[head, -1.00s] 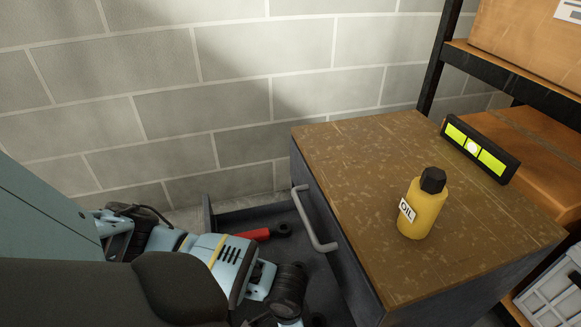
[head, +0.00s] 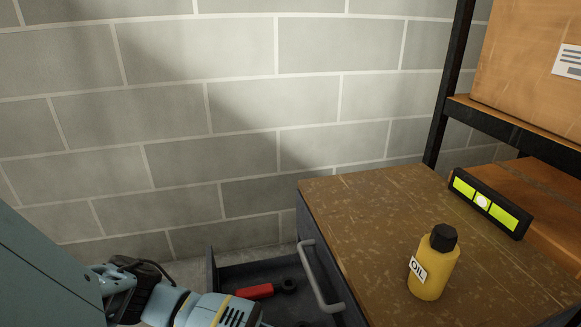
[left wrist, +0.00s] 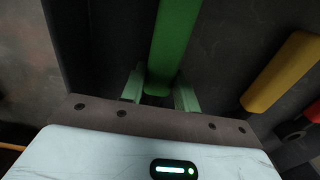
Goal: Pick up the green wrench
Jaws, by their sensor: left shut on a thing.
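The green wrench (left wrist: 174,42) shows in the left wrist view as a green bar running up from between the fingers of my left gripper (left wrist: 159,90). The gripper is shut on it, one finger on each side. Its far end is cut off by the top of the picture. In the head view my left arm reaches down at the lower left, and its gripper and the green wrench are out of the picture. My right gripper is in neither view.
An open drawer (head: 212,272) holds a red-handled tool (head: 255,291). A yellow-handled tool (left wrist: 280,72) lies right of the green wrench. The cabinet top (head: 370,215) carries a yellow oil bottle (head: 434,264) and a level (head: 490,203). The drawer handle (head: 318,278) sticks out.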

